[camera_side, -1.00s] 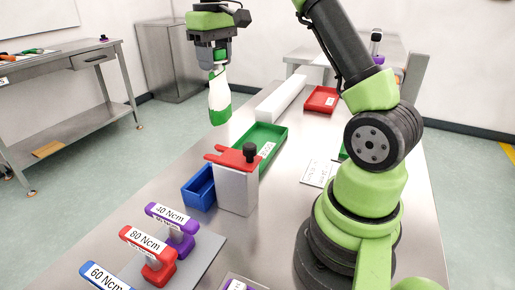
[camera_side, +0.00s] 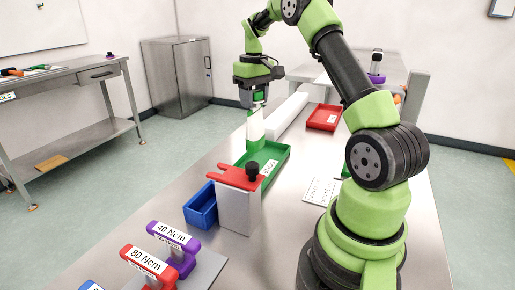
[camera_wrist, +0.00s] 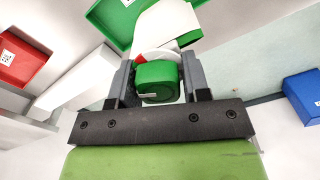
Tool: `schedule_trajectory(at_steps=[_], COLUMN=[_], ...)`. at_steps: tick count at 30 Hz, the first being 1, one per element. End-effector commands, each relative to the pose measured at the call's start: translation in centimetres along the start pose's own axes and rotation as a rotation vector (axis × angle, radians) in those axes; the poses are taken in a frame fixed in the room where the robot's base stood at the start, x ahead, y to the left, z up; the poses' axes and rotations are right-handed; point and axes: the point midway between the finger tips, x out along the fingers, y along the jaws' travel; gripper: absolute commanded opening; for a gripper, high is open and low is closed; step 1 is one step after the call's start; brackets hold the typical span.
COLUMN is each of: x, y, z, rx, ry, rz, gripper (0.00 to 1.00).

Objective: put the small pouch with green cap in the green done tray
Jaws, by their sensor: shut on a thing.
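The small pouch (camera_side: 256,128) is white with a green lower end and hangs upright from my gripper (camera_side: 258,97). In the wrist view its green cap (camera_wrist: 156,80) sits between the two fingers of my gripper (camera_wrist: 158,82), which are shut on it. The white pouch body (camera_wrist: 166,28) extends beyond the cap. The green done tray (camera_side: 281,158) lies on the table behind the grey stand. The pouch's lower end overlaps the tray's left part in the side view. The tray also shows in the wrist view (camera_wrist: 108,16), partly hidden by the pouch. I cannot tell whether they touch.
A grey stand with a red top (camera_side: 238,200) and black knob is just in front of the tray. A blue bin (camera_side: 201,208) is left of it. A long white block (camera_side: 287,116) and a red tray (camera_side: 324,117) lie behind. Torque-labelled handles stand at front left.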

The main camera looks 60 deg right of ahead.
Motion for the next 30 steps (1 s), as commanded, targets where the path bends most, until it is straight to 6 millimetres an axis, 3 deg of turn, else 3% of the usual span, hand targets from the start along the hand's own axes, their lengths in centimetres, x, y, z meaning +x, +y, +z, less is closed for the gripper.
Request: schedule_trajectory(at_steps=[3,15,28,29,30], x=[2.5,7.5,8.3,8.3,8.3], y=[0.0,0.0,0.0,0.0,0.0], z=[0.1,0.1,0.0,0.0,0.0], rx=[-0.001,-0.001,0.0,0.0,0.0], ry=[-0.005,-0.004,-0.001,0.0,0.0], rz=[-0.001,-0.001,0.0,0.0,0.0], gripper=[0.03,0.03,0.03,0.48,0.57])
